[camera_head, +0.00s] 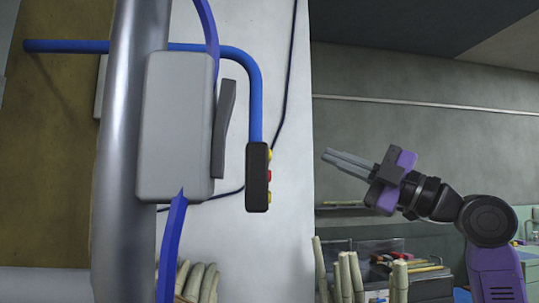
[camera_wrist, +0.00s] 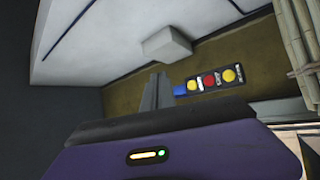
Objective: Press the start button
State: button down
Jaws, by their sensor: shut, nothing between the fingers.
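A black button box (camera_head: 258,178) hangs from the end of a blue pipe in the head view. Two yellow buttons and a red one between them stick out from its right side. In the wrist view the box faces me (camera_wrist: 219,80), with a yellow button (camera_wrist: 192,86), the red button (camera_wrist: 209,80) and another yellow button (camera_wrist: 229,75) in a row. White labels beside them are too small to read, so I cannot tell which is start. My gripper (camera_head: 326,156) is shut and empty, to the right of the box and apart from it. Its fingers (camera_wrist: 157,76) show left of the box.
A blue pipe (camera_head: 255,95) bends down to the box. A grey panel (camera_head: 172,125) and a metal post (camera_head: 128,150) stand to its left. Sugarcane stalks (camera_head: 352,275) stand below my gripper. The space between gripper and box looks clear.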

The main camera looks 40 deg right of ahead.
jog(key=w+a+p, duration=0.3)
jog(key=w+a, duration=0.1)
jog(key=a, duration=0.3)
jog(key=shift+w, duration=0.25)
jog(key=shift+w, duration=0.1)
dwell(1.9)
jog(key=shift+w+a, duration=0.15)
jog(key=shift+a, duration=0.15)
jog(key=shift+w+a+b, duration=0.25)
jog(key=shift+a+b, duration=0.1)
jog(key=shift+a, duration=0.05)
dwell(0.9)
jog(key=shift+s+d+b, duration=0.5)
jog(key=shift+d, duration=0.2)
